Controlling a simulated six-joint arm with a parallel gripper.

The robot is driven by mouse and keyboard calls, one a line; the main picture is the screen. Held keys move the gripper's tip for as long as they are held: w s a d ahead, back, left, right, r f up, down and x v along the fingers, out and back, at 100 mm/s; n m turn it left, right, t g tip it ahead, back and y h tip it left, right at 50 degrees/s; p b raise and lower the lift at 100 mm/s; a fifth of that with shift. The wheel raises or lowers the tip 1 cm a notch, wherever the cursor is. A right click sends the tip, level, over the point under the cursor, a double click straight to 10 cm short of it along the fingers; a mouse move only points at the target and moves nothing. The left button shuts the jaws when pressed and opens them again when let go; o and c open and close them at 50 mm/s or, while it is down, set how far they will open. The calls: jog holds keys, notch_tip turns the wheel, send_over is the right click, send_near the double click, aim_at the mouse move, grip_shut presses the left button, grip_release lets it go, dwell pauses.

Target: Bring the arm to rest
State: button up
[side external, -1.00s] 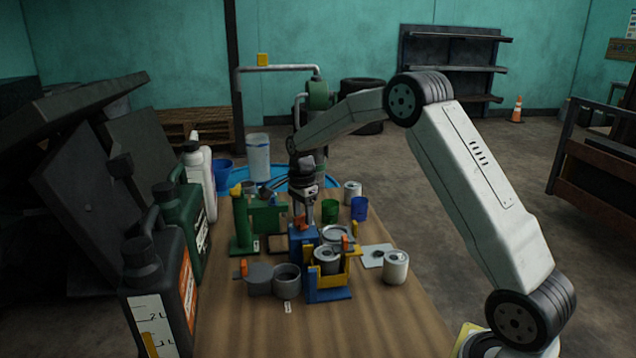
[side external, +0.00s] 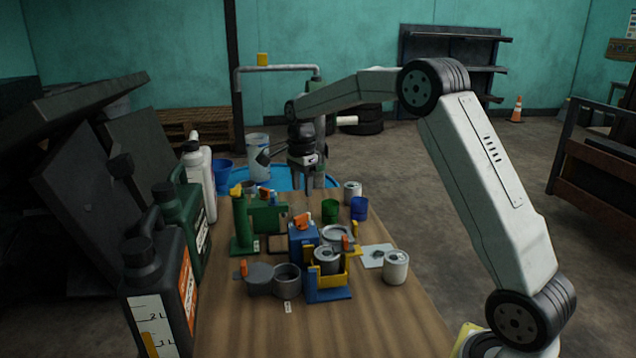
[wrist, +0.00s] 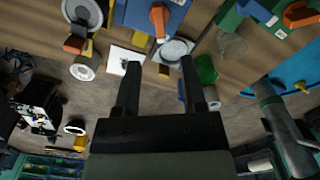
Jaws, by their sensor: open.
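My gripper (side external: 311,183) hangs above the far part of the wooden table, pointing down, raised clear of the objects below it. In the wrist view its two fingers (wrist: 160,70) stand apart with nothing between them. My arm reaches in from the right over the table. Below and nearer the camera are a blue fixture (side external: 303,238) with an orange part on top, and a yellow and blue holder (side external: 328,293) with a metal can (side external: 327,259) in it. A green fixture (side external: 242,225) stands to the left.
A green cup (side external: 330,211), a blue cup (side external: 360,208) and cans (side external: 396,268) stand along the table's right side. Black (side external: 155,290), green (side external: 183,225) and white (side external: 199,180) jugs line the left edge. A pipe stand (side external: 275,69) rises behind. The near table (side external: 350,325) is bare.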

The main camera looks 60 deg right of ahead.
dwell(0.3)
jog(key=s+a+f+n+t, duration=0.1)
jog(key=s+a+f+n, duration=0.4)
jog(key=s+a+n, duration=0.3)
jog(key=s+a+f+n+t, duration=0.1)
jog(key=s+a+f+n, duration=0.4)
jog(key=s+a+n, duration=0.4)
jog(key=s+n, duration=0.3)
jog(key=s, duration=0.2)
jog(key=shift+n+t, duration=0.3)
jog(key=shift+n, duration=0.1)
